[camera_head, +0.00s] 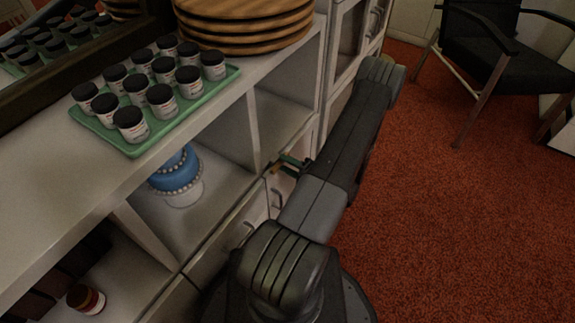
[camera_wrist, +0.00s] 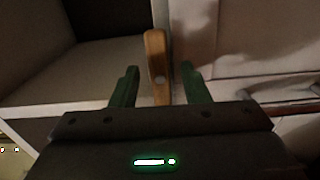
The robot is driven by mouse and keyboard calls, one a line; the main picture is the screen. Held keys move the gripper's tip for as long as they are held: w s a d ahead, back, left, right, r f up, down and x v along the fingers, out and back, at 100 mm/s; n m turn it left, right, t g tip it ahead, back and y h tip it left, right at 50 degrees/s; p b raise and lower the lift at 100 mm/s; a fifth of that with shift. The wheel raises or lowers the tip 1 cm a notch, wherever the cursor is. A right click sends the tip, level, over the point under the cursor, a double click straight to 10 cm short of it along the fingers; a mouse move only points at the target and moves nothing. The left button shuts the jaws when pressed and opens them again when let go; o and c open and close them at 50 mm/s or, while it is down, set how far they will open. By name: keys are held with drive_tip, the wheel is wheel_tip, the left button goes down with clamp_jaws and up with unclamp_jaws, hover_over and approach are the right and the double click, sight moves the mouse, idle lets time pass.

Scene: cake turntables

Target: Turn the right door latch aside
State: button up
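My gripper (camera_wrist: 159,75) is open, with one green finger on each side of the latch and a narrow gap showing at each side. In the head view my gripper (camera_head: 291,163) is at the cabinet front, and a small tan piece beside the fingers looks like the latch (camera_head: 275,169). My arm hides much of the cabinet there.
A green tray (camera_head: 128,149) of several dark-lidded jars and stacked wooden boards (camera_head: 245,25) are on the cabinet top. A blue cake (camera_head: 176,172) is in an open compartment. A dark chair (camera_head: 490,50) stands at upper right. Red carpet on the right is clear.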

drive_tip(key=shift+s, duration=0.1)
drive_tip(key=p+v, duration=0.2)
drive_tip(key=v, duration=1.1)
drive_tip(key=shift+s+d, duration=0.2)
drive_tip(key=shift+d, duration=0.15)
drive_tip(key=b+x, duration=0.2)
drive_tip(key=x, duration=1.2)
